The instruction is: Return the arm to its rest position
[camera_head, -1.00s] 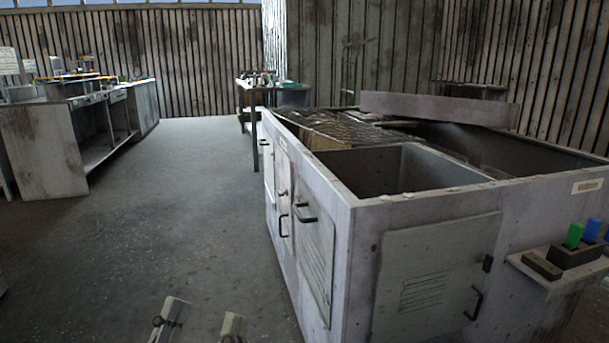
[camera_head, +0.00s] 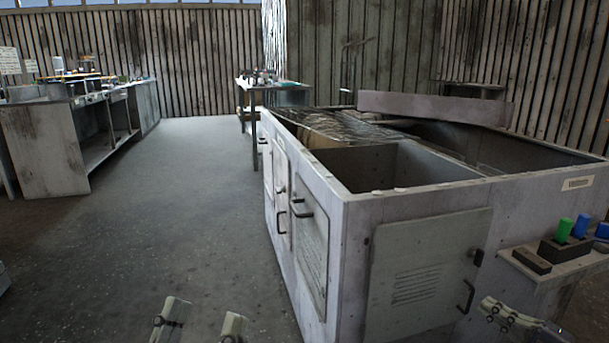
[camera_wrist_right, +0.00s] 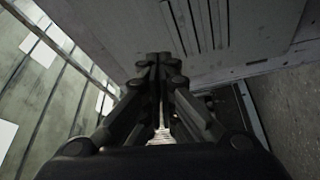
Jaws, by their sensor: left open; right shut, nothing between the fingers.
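My left gripper (camera_head: 201,322) shows at the bottom edge of the head view, its two fingers apart with bare floor between them. It is open and empty, to the left of the large grey housing (camera_head: 335,262). My right gripper (camera_head: 522,318) comes into the bottom right of the head view, in front of the housing's front face and below its small shelf. In the right wrist view the right gripper's dark fingers (camera_wrist_right: 158,62) meet with nothing between them. A slatted grey panel (camera_wrist_right: 200,30) lies beyond the fingertips there.
The housing has open compartments on top and a long loose panel (camera_head: 435,105) across its back edge. Workbenches (camera_head: 45,150) stand at the left. The floor (camera_head: 190,200) between is clear.

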